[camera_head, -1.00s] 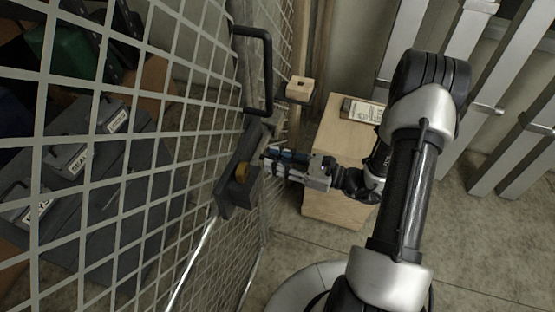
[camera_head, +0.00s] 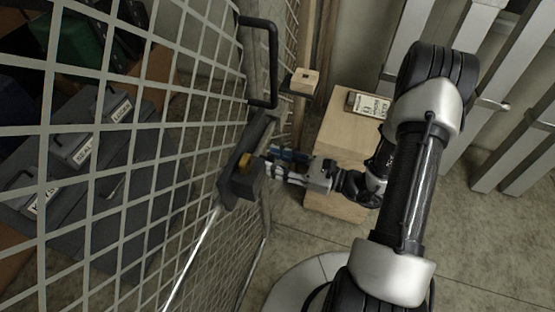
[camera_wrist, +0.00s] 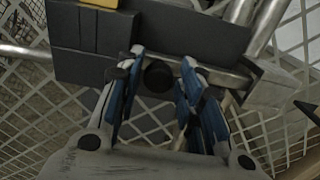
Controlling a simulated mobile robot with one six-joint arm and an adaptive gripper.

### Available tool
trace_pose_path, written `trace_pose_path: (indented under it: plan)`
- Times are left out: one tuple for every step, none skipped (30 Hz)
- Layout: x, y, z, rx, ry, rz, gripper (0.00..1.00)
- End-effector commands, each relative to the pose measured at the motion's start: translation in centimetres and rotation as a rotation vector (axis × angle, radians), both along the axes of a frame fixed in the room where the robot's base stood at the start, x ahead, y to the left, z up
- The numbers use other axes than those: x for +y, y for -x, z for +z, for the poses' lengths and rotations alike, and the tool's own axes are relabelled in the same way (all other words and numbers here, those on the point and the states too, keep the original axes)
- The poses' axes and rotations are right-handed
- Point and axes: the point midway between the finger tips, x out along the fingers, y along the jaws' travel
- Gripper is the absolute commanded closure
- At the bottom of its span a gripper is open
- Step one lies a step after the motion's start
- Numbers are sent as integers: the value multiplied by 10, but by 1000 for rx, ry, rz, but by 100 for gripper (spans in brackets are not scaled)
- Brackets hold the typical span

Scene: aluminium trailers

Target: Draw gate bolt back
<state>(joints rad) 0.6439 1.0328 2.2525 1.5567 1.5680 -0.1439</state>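The mesh gate (camera_head: 125,165) stands on the left in the head view. In the wrist view the housing (camera_wrist: 205,35) spans the top, with the yellow part (camera_wrist: 100,3) at upper left. A round black knob (camera_wrist: 158,77) sits between the fingers. My gripper (camera_head: 265,164) is at the housing. In the wrist view my gripper (camera_wrist: 163,62) has its blue-padded fingers apart, one on each side of the knob, with gaps showing. Contact cannot be told.
A black gate handle (camera_head: 272,65) is above the housing. A small wooden block (camera_head: 304,80) is right of it. A wooden cabinet (camera_head: 343,135) carrying a labelled box (camera_head: 369,104) stands behind my gripper. Grey cases (camera_head: 85,150) lie behind the mesh. Metal rails (camera_head: 520,130) lean at right.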

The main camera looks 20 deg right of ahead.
Motion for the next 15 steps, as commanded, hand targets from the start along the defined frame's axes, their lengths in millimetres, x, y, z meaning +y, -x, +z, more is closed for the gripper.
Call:
trace_pose_path:
  plan:
    - [0,0,0,0,0,1,59]
    - [0,0,0,0,0,2,57]
    - [0,0,0,1,-1,2,55]
    - [0,0,0,0,-1,2,55]
    - [0,1,0,0,-1,2,55]
    - [1,1,0,0,-1,2,55]
    - [1,1,0,0,-1,3,55]
    - [1,1,0,0,-1,3,55]
    - [1,1,0,0,-1,3,55]
    - [1,1,0,0,-1,3,55]
    - [1,1,0,0,-1,3,55]
    - [1,1,0,0,-1,3,55]
    - [0,1,0,0,-1,3,55]
    - [-1,1,0,0,-1,2,55]
    - [-3,3,0,0,-1,2,55]
